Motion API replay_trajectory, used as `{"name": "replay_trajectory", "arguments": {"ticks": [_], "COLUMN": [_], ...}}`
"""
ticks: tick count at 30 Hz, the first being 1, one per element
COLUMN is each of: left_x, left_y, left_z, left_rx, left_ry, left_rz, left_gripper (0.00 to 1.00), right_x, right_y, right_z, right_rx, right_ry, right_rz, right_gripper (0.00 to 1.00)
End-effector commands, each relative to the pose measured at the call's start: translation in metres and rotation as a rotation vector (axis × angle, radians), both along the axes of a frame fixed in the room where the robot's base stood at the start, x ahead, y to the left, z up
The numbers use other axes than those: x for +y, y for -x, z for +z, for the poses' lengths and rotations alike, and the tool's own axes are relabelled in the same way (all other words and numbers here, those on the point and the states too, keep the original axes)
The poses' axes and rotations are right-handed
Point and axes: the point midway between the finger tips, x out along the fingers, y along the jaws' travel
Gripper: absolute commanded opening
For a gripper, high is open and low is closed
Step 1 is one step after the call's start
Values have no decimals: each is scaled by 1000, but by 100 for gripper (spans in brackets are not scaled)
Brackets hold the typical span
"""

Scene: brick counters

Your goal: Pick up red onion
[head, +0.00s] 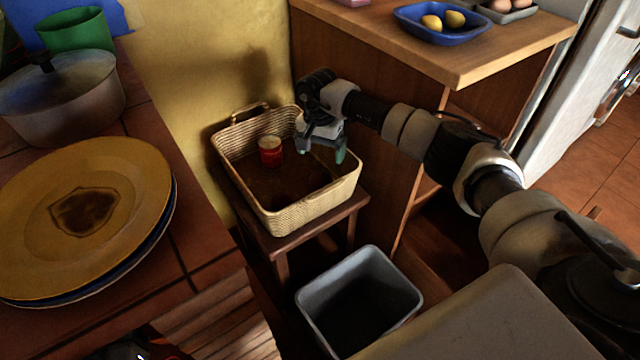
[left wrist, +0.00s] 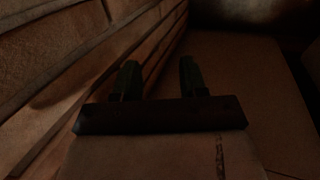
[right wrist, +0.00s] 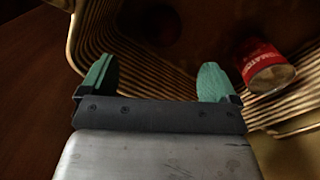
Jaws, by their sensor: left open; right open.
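A dark reddish round thing, probably the red onion (right wrist: 160,24), lies in shadow inside the wicker basket (right wrist: 92,28), at the top middle of the right wrist view. I cannot pick it out clearly in the head view. My right gripper (head: 322,150) is over the right part of the basket, which also shows in the head view (head: 248,196). In the right wrist view the green fingers (right wrist: 158,76) are apart with nothing between them, and the round thing is beyond them. My left gripper (left wrist: 160,74) is open and empty in a dark place beside a tiled surface.
A red tomato can (head: 270,151) stands in the basket, left of my right gripper; it also shows in the right wrist view (right wrist: 268,68). The basket rests on a small wooden stool (head: 283,243). A grey bin (head: 412,301) stands in front. A wooden counter (head: 470,62) is behind my right arm.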

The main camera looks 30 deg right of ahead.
Motion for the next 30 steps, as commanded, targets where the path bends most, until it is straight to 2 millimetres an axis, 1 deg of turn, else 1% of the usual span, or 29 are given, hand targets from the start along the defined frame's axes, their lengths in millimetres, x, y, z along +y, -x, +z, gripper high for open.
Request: {"name": "replay_trajectory", "arguments": {"ticks": [1, 6, 9, 14, 17, 24, 30], "left_x": [-1, -5, -6, -7, -8, -10, -9], "left_y": [-1, -2, -1, 0, 1, 13, 22], "left_z": [4, 22, 30, 37, 42, 68, 82], "left_rx": [-42, -186, -246, -292, -345, -576, -700], "left_ry": [11, 48, 65, 77, 92, 156, 191], "left_rz": [-3, -12, -15, -18, -21, -34, -40], "left_gripper": [43, 43, 43, 43, 43, 43, 43], "right_x": [0, 0, -1, -1, 1, 3, 3], "right_y": [1, 2, 2, 2, 3, 5, 5], "right_z": [-10, -34, -43, -49, -56, -84, -98], "right_rx": [3, 2, 2, 1, 1, 3, 1], "right_ry": [0, -1, 0, 0, -2, -1, 0], "right_rz": [0, 0, -1, -1, 0, -1, -2], "right_gripper": [91, 91, 91, 91, 91, 91, 91]}}
